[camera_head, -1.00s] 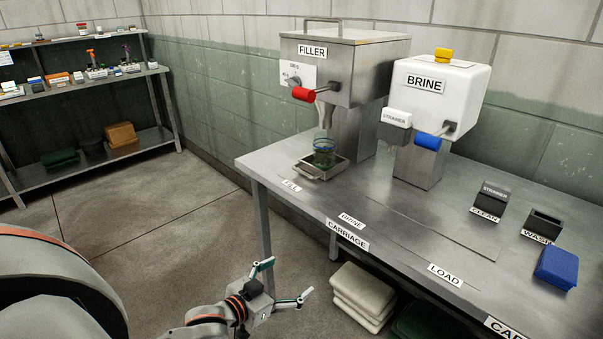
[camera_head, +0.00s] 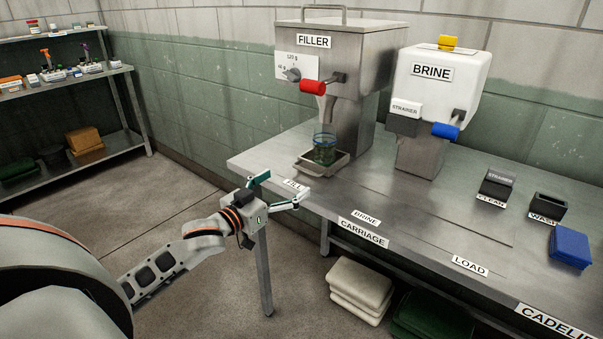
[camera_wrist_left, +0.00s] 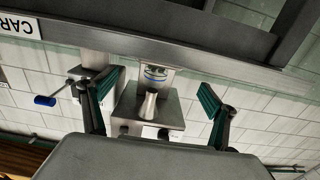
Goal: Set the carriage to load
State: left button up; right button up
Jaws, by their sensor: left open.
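The carriage (camera_head: 308,168) is a small metal tray with a front handle, standing at the FILL label (camera_head: 294,185) under the filler spout. A glass jar (camera_head: 325,150) with a blue band and greenish contents stands on it. My left gripper (camera_head: 281,188) is open and empty, in front of the table edge by the FILL label, apart from the carriage. In the left wrist view, the jar (camera_wrist_left: 156,74) shows between the open fingers (camera_wrist_left: 160,95), beyond them. The LOAD label (camera_head: 469,265) is farther right along the table front. My right gripper is not in view.
The filler (camera_head: 345,70) with a red lever and the brine tank (camera_head: 440,90) with a blue lever stand behind the track. The tabletop between BRINE and LOAD is clear.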

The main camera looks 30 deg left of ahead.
aim_at(304, 171)
pick_arm(q)
jog(key=w, duration=0.6)
jog(key=shift+w+d+f+b, duration=0.1)
jog(key=shift+w+d+b, duration=0.05)
jog(key=shift+d+b, duration=0.15)
jog(key=shift+w, duration=0.6)
